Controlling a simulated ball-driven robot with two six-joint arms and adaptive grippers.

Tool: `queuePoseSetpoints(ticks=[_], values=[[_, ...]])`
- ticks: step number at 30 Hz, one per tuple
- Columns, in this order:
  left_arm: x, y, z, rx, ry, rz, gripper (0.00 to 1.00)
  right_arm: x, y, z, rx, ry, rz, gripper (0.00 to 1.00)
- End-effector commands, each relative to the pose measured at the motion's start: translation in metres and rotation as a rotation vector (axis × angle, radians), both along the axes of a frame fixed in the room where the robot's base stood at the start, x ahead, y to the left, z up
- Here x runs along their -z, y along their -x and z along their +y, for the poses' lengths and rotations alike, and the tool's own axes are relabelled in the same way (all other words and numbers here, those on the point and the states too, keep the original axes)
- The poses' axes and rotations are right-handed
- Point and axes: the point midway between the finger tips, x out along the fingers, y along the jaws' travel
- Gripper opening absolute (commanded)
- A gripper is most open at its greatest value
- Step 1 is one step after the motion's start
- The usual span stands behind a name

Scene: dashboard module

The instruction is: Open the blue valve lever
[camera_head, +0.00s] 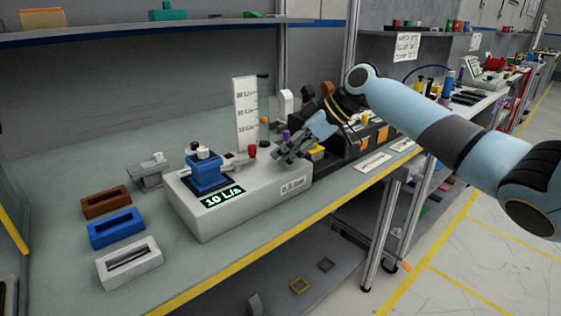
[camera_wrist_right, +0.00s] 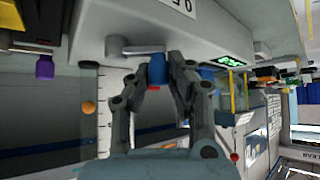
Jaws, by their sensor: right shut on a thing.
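The grey dashboard module (camera_head: 245,203) sits on the bench with a green display reading 10 L/s and a label on its front. In the right wrist view, a grey lever arm (camera_wrist_right: 135,50) runs from a round pivot to a blue knob (camera_wrist_right: 157,70), the blue valve lever's handle. My right gripper (camera_wrist_right: 165,75) is shut on this knob, with a finger on each side. In the head view my right gripper (camera_head: 283,155) is over the module's right end and hides the blue lever. My left gripper is not in view.
A red knob (camera_head: 252,151) and a blue valve block (camera_head: 205,172) stand on the module. Brown, blue (camera_head: 116,228) and white (camera_head: 129,262) blocks lie to the left. A black rack (camera_head: 345,135) stands close behind the gripper, and a white scale board (camera_head: 245,112) behind the module.

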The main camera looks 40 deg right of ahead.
Motion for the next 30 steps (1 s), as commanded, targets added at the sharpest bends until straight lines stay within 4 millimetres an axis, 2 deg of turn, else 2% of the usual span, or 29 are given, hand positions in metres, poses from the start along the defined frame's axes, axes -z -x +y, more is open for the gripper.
queuePoseSetpoints(ticks=[1,16,21,30], values=[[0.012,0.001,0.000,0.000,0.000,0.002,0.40,0.004,-0.001,-0.004,-0.040,0.005,-0.005,0.00],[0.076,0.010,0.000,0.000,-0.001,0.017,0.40,0.003,0.008,-0.020,-0.511,0.003,-0.006,0.00],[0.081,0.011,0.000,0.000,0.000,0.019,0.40,-0.001,0.010,-0.025,-0.648,0.001,-0.004,0.00],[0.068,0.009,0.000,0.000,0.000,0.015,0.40,-0.005,0.011,-0.032,-0.820,0.002,-0.004,0.00]])
